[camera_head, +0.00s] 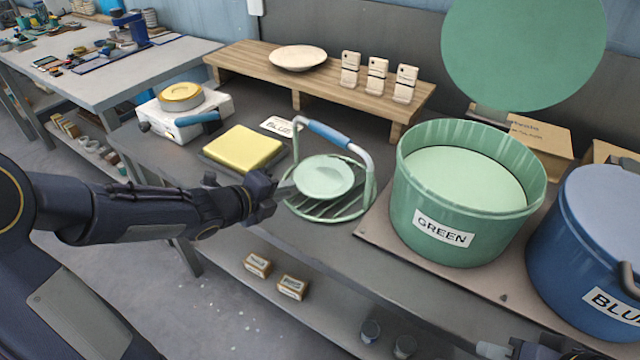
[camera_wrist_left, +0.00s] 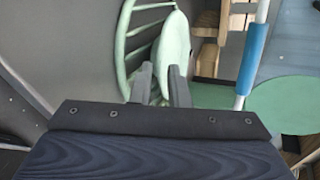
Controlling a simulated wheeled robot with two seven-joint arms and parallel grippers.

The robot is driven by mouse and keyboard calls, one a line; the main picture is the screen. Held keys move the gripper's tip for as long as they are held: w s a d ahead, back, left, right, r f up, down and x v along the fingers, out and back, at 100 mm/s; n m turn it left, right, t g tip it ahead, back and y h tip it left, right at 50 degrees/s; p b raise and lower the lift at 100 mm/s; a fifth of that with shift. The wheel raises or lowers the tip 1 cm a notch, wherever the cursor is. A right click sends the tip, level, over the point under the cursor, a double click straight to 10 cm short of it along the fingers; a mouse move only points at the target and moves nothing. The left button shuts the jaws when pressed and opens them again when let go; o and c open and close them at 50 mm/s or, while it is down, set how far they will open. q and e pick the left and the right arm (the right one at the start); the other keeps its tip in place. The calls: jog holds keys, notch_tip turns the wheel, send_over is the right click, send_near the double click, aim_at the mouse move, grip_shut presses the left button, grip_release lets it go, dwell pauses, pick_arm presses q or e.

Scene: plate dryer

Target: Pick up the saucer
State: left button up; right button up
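The pale green saucer (camera_head: 323,176) leans tilted in a round green wire rack (camera_head: 331,214) with a blue-topped handle (camera_head: 329,135). My left gripper (camera_head: 284,189) is at the saucer's left edge. In the left wrist view, the two fingertips of my left gripper (camera_wrist_left: 158,75) stand apart on either side of the rim of the saucer (camera_wrist_left: 176,42). I see a gap between the fingers and no clear grip. Only a small part of my right gripper (camera_head: 494,350) shows at the bottom edge, and its fingers are mostly hidden.
A green bucket (camera_head: 437,205) and a blue pot (camera_head: 580,235) stand to the right. A yellow sponge (camera_head: 243,147) and a white scale (camera_head: 182,117) are to the left. A wooden shelf (camera_head: 330,88) stands behind the rack. A large green disc (camera_head: 523,50) shows above the bucket.

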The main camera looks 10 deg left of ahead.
aim_at(297, 188)
pick_arm(q)
jog(key=x, duration=0.2)
jog(key=b+x, duration=0.1)
jog(key=x, duration=0.1)
jog(key=shift+s+d+f, duration=0.2)
jog(key=shift+d, duration=0.05)
jog(key=shift+w+d, duration=0.1)
jog(key=shift+w, duration=0.2)
grip_shut()
